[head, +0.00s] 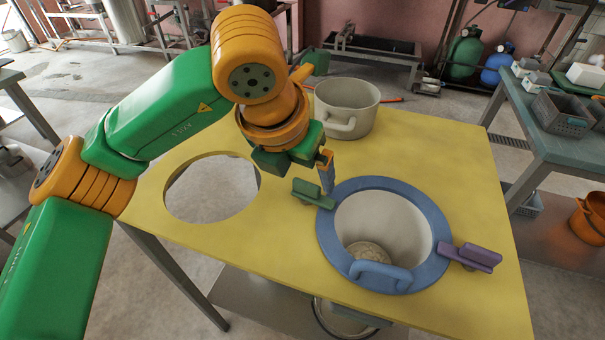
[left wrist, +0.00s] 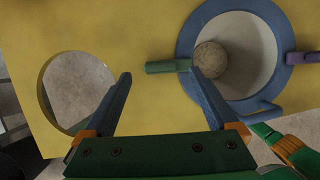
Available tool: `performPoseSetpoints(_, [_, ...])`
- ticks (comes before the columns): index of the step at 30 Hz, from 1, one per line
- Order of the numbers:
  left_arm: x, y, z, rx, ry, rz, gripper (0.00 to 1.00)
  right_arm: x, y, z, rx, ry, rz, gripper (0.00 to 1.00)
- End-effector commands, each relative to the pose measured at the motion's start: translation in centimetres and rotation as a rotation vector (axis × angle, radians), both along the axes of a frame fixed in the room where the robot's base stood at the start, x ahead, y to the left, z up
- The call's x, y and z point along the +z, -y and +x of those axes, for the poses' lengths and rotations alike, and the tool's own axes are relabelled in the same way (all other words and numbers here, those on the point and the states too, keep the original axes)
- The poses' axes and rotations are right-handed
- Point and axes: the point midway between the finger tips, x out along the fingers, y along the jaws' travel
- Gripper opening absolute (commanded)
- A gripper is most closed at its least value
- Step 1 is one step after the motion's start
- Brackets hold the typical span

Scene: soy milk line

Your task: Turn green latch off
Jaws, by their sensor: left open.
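The green latch (head: 313,194) sits on the yellow table at the upper left edge of the blue-rimmed pot (head: 330,238). Its right end overlaps the blue rim. It also shows in the left wrist view (left wrist: 168,66), lying level, just beyond the gap between my fingertips. My left gripper (head: 326,178) is open and empty, above the table just behind the latch in the head view. In the left wrist view its two blue fingers (left wrist: 161,77) stand wide apart. One finger is mostly hidden in the head view.
A purple latch (head: 472,256) sits at the pot's right edge. A round hole (head: 168,190) opens in the yellow table (head: 440,150) left of the pot. A beige pot (head: 347,96) stands at the table's back.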

Motion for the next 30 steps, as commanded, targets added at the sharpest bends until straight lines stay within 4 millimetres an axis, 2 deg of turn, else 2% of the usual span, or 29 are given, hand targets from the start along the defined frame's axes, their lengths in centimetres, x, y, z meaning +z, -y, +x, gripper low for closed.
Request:
performPoseSetpoints(3, [-1.9,0.3,0.7,-0.002,-0.004,0.000,0.93,0.1,0.0,-0.1,0.000,-0.002,0.000,0.00])
performPoseSetpoints(6, [-2.8,0.5,1.0,-0.002,-0.003,-0.002,0.93,0.1,0.0,-0.1,0.000,-0.002,0.000,0.00])
performPoseSetpoints(13, [-3.1,0.6,1.1,-0.002,-0.002,-0.003,0.93,0.1,0.0,0.0,0.000,-0.001,0.000,0.00])
performPoseSetpoints(14, [-3.1,0.6,1.1,-0.002,-0.002,-0.003,0.90,0.1,0.0,0.0,0.000,-0.001,0.000,0.00])
performPoseSetpoints(23, [-3.0,0.6,1.1,-0.003,-0.003,-0.003,0.09,0.1,0.1,0.1,0.001,0.002,-0.001,0.00])
performPoseSetpoints(30, [-3.1,0.6,1.1,-0.025,-0.003,-0.004,0.07,0.0,0.1,0.1,0.001,0.003,-0.001,0.00])
